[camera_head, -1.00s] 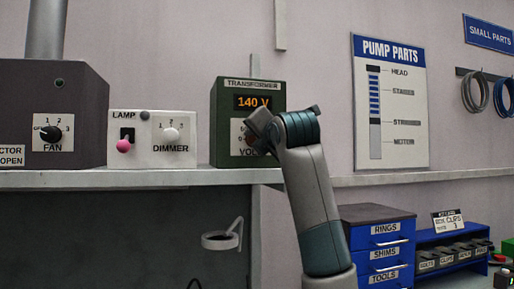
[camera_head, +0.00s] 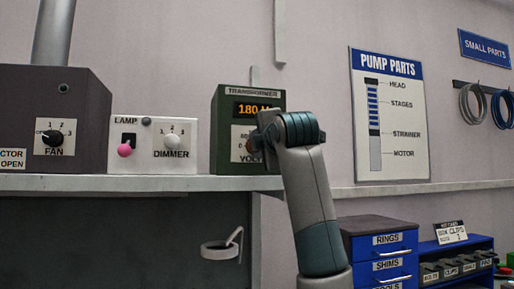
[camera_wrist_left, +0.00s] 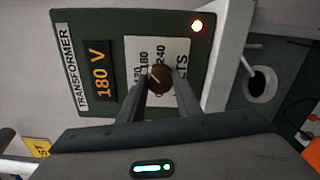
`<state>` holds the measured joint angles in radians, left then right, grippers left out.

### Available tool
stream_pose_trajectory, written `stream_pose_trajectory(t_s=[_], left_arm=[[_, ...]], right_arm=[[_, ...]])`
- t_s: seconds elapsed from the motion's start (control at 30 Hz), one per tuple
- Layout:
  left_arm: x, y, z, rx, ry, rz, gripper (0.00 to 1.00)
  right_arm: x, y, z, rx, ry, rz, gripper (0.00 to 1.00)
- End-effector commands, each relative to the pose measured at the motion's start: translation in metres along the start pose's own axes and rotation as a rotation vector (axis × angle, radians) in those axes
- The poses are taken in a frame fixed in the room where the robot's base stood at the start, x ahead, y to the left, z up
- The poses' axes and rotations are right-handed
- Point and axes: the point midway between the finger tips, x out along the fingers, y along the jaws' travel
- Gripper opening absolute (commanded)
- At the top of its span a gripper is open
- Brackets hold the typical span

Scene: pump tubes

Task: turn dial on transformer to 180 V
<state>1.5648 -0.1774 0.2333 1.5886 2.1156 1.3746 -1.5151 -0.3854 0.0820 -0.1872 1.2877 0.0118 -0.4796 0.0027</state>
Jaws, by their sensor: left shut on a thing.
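The green transformer (camera_head: 230,130) stands on the shelf, with an orange display (camera_head: 250,108) partly covered by my arm. In the left wrist view the display (camera_wrist_left: 101,70) reads 180 V. The round brown dial (camera_wrist_left: 160,78) is on the white scale plate (camera_wrist_left: 174,55), and its pale pointer mark points near the 180 label. My left gripper (camera_wrist_left: 158,82) is shut on the dial, one finger on each side. In the head view my left gripper (camera_head: 254,140) is in front of the transformer and hides much of the dial. My right gripper is not in view.
To the left on the shelf (camera_head: 120,183) are the white lamp and dimmer box (camera_head: 190,155) and the dark fan box (camera_head: 90,110). A blue drawer unit (camera_head: 383,252) is below right. The wall right of the transformer holds a pump parts chart (camera_head: 410,120).

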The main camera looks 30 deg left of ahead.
Motion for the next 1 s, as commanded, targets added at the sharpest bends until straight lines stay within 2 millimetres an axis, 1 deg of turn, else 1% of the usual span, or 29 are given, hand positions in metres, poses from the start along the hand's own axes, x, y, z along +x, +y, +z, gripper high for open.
stream_pose_trajectory(t_s=[0.23,0.27,0.3,0.33,0.63,0.77,0.93,1.0], left_arm=[[0.0,-0.001,0.001,0.0,-0.001,-0.001,0.08],[0.0,-0.001,0.001,0.0,-0.001,-0.002,0.33],[0.0,-0.001,0.001,-0.001,-0.001,-0.001,0.43],[0.0,-0.001,0.001,-0.001,-0.001,-0.001,0.49],[0.0,0.0,0.0,-0.002,0.0,-0.001,0.49],[-0.003,0.0,0.0,-0.002,0.0,0.0,0.49],[-0.017,-0.001,0.001,-0.003,-0.003,0.0,0.49],[-0.026,-0.002,0.001,-0.004,-0.003,0.0,0.49]], right_arm=[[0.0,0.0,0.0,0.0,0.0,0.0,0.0],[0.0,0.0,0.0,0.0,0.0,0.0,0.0],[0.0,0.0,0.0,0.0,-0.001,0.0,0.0],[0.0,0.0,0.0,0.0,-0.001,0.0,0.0],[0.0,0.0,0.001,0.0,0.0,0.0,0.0],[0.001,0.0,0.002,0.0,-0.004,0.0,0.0],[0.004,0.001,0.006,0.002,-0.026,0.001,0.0],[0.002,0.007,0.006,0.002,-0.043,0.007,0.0]])
